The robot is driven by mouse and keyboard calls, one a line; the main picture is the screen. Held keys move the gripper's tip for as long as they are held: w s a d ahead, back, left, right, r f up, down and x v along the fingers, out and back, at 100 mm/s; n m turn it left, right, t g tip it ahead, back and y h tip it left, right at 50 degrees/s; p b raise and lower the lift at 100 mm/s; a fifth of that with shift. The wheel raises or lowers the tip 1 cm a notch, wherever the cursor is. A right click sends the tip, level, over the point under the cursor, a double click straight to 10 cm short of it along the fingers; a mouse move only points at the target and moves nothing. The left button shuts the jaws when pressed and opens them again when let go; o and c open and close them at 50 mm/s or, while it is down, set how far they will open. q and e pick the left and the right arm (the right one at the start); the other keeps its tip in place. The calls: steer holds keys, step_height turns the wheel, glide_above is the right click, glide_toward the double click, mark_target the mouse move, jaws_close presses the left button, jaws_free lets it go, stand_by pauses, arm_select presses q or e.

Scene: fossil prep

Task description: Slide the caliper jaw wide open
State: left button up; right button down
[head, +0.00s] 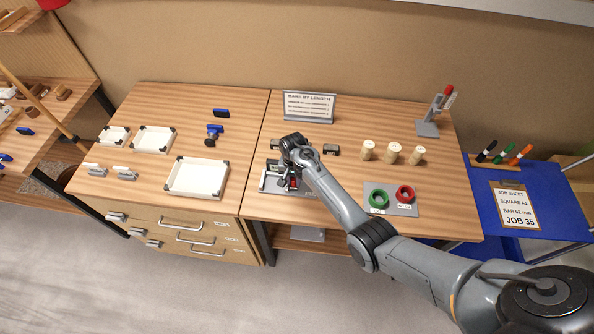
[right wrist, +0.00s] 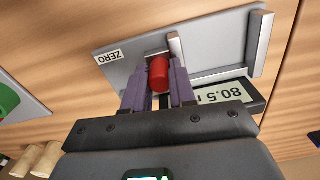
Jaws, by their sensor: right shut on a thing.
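The caliper is a grey plate (right wrist: 205,45) with a ZERO label, metal jaws and a rail; in the head view its plate (head: 268,184) lies near the front of the right table, partly under my gripper. In the right wrist view its display (right wrist: 222,95) is upside down and reads about 80.5. A clear gap lies between the jaw by the red knob (right wrist: 159,75) and the jaw (right wrist: 262,42) at the plate's far end. My right gripper (right wrist: 158,82) has its purple fingers on either side of the knob, shut on it; the head view shows this gripper (head: 291,184) from above. My left gripper is not in view.
A grey plate with a green ring (head: 379,198) and a red ring (head: 405,193) lies right of the caliper. Several pale cylinders (head: 392,153) stand behind it. A dark block (head: 331,150) and a sign (head: 309,106) are behind my gripper. White trays (head: 196,178) stand on the left table.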

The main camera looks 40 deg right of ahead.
steer(key=shift+s+d, duration=0.3)
steer(key=c, duration=1)
jaws_free()
steer(key=shift+a, duration=0.1)
steer(key=shift+c, duration=0.2)
steer(key=shift+o, duration=0.6)
steer(key=shift+w, duration=0.1)
step_height(320, 180, up, 11)
steer(key=b, duration=0.1)
steer(key=shift+f, duration=0.1)
